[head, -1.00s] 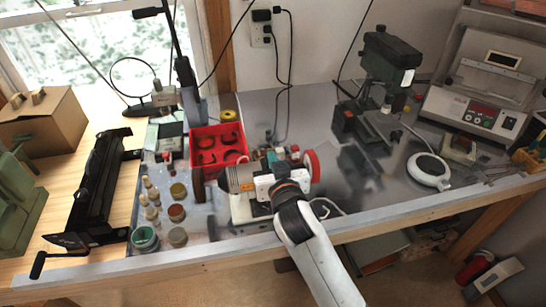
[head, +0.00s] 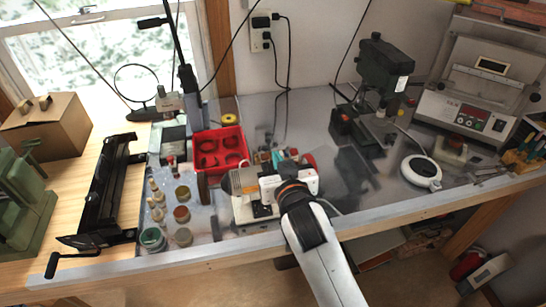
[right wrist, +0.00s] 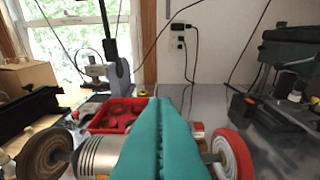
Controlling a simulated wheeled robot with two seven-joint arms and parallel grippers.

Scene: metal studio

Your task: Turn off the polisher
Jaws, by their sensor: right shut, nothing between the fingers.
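The polisher (head: 243,182) stands near the front edge of the grey bench top, with a grey motor housing. Its brown wheel (head: 203,187) is at the left end and its red-rimmed wheel (right wrist: 232,155) at the right. My right gripper (head: 284,182) is over the right part of the polisher and hides much of it in the head view. In the right wrist view its teal fingers (right wrist: 160,112) are shut together and empty, in front of the middle of the polisher. I cannot tell whether they touch it. The polisher's switch cannot be made out. My left gripper is not in view.
A red bin (head: 218,148) stands just behind the polisher. Several small jars (head: 182,214) stand to its left. A drill press (head: 384,72) and a round white device (head: 421,171) are to the right. A wall outlet (head: 262,32) with cords is behind.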

